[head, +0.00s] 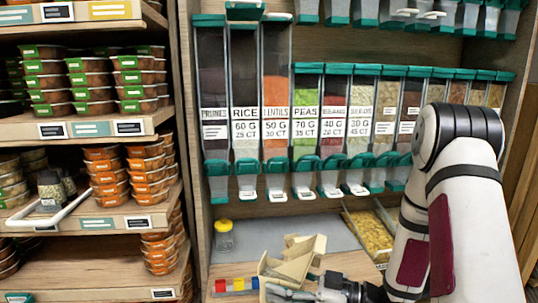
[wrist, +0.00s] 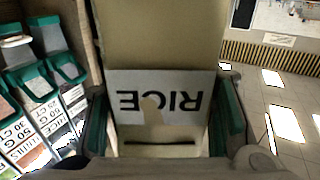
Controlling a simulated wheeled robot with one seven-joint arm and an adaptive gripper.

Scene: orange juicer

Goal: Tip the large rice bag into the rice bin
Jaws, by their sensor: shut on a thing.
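The rice bin (head: 245,95) is a tall clear dispenser labelled RICE, second from the left in the upper row in the head view. Its green lid (head: 245,10) looks raised, and the bin looks dark and empty. My gripper (head: 282,290) is low at the front, below the dispensers, and shut on the beige rice bag (head: 292,264). The bag is tilted, with flaps at its upper end. In the wrist view the bag (wrist: 155,45) fills the middle, its RICE label upside down, between my gripper's fingers (wrist: 160,125). Its contents are hidden.
Lentils (head: 275,90), peas (head: 308,100) and other dispensers stand in the row, with spouts below. A yellow-lidded jar (head: 223,236), coloured blocks (head: 232,285) and a yellow-filled tray (head: 370,235) are on the counter. Shelves of stacked tubs (head: 105,180) stand left.

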